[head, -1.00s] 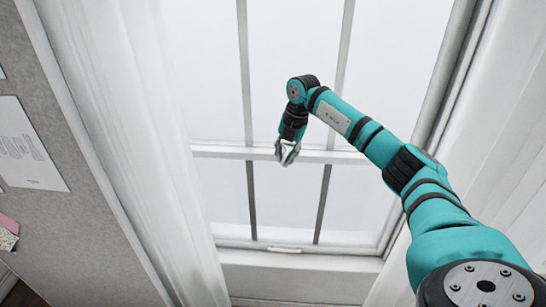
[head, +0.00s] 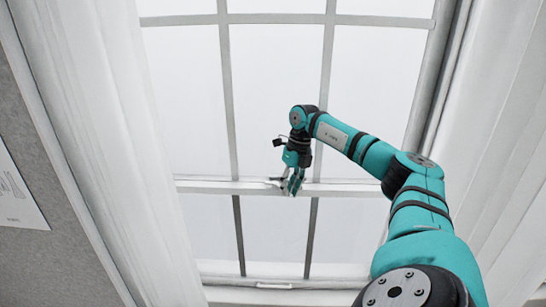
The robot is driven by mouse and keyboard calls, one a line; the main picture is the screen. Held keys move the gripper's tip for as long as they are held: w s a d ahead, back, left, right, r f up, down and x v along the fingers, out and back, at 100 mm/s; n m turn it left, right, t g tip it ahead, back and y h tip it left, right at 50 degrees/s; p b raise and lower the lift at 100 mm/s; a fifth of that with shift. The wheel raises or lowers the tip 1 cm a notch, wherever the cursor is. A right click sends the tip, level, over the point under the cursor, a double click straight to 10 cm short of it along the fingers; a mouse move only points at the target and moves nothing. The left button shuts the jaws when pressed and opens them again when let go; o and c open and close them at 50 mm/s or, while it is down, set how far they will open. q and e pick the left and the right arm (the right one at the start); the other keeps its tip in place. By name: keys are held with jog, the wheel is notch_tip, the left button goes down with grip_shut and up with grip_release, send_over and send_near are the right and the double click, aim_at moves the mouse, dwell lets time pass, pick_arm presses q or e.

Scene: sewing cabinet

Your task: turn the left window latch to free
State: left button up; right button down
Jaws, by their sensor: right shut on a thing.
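My right gripper (head: 289,186) reaches down to the white middle rail of the window (head: 220,187). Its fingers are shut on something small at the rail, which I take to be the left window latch. The fingers cover most of it, so I cannot make out its shape or which way it is turned. A small grey piece shows just left of the fingers, and I cannot tell whether it is latch or finger. My left gripper is out of view.
Tall panes with thin bars fill the middle. White curtains hang at the left (head: 105,120) and right (head: 500,130). A grey pinboard with a paper sheet (head: 14,195) stands at far left. The window's bottom rail has a small white pull (head: 274,286).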

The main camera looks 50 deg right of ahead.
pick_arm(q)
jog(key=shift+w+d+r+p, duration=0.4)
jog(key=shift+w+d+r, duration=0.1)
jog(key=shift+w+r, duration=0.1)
pick_arm(e)
jog(key=shift+d+n, duration=0.55)
jog(key=shift+n, duration=0.25)
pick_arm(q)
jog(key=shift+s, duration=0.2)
pick_arm(e)
jog(key=c, duration=1.4)
grip_release()
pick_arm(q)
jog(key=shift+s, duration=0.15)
pick_arm(e)
notch_tip(320, 180, up, 12)
jog(key=d, duration=0.2)
jog(key=shift+s+d, duration=0.15)
jog(key=shift+s, duration=0.1)
jog(key=shift+s+f, duration=0.1)
jog(key=shift+f, duration=0.05)
